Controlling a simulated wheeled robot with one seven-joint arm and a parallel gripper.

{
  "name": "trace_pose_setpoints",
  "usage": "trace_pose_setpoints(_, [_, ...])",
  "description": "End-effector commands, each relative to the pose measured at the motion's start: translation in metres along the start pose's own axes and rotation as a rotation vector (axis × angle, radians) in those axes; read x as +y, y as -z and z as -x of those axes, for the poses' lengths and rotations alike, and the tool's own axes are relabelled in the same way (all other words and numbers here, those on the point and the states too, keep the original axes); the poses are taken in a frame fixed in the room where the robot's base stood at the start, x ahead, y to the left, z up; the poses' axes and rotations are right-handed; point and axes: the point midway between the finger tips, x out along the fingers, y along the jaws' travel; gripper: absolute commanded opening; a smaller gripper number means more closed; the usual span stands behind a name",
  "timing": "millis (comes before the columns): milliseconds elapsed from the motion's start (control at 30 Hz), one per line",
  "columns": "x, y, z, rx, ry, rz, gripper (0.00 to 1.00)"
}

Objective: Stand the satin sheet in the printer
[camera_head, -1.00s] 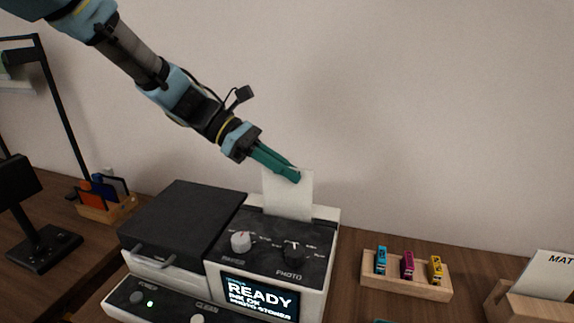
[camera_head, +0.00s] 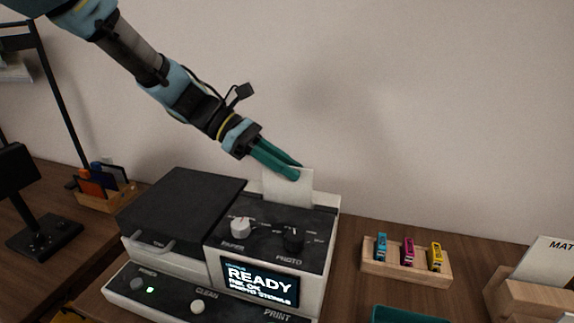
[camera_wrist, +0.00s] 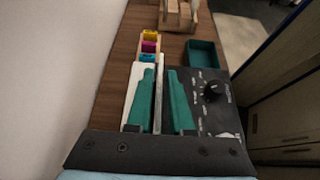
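The white satin sheet (camera_head: 290,189) stands upright in the slot at the back of the printer (camera_head: 320,262); its lower edge is hidden inside. My gripper (camera_head: 298,171) is at the sheet's top, its teal fingers parted. In the wrist view my gripper (camera_wrist: 161,80) has one finger on each side of the sheet (camera_wrist: 158,88), which shows edge-on with a gap to the fingers. The printer's screen reads READY.
A wooden holder (camera_head: 405,277) with blue, magenta and yellow cartridges stands right of the printer. A teal tray (camera_head: 405,315) is in front of it. A wooden stand (camera_head: 530,300) holds a card marked MAT. A lamp (camera_head: 45,236) and a small box (camera_head: 105,202) are left.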

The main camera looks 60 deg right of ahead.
Motion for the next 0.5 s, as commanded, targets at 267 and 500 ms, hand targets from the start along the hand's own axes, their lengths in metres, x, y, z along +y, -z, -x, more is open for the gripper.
trace_pose_setpoints(267, [0.0,0.0,0.0,0.0,0.0,0.0,0.4])
trace_pose_setpoints(500, [0.0006,0.0007,0.0057,0.0,-0.002,0.0,0.4])
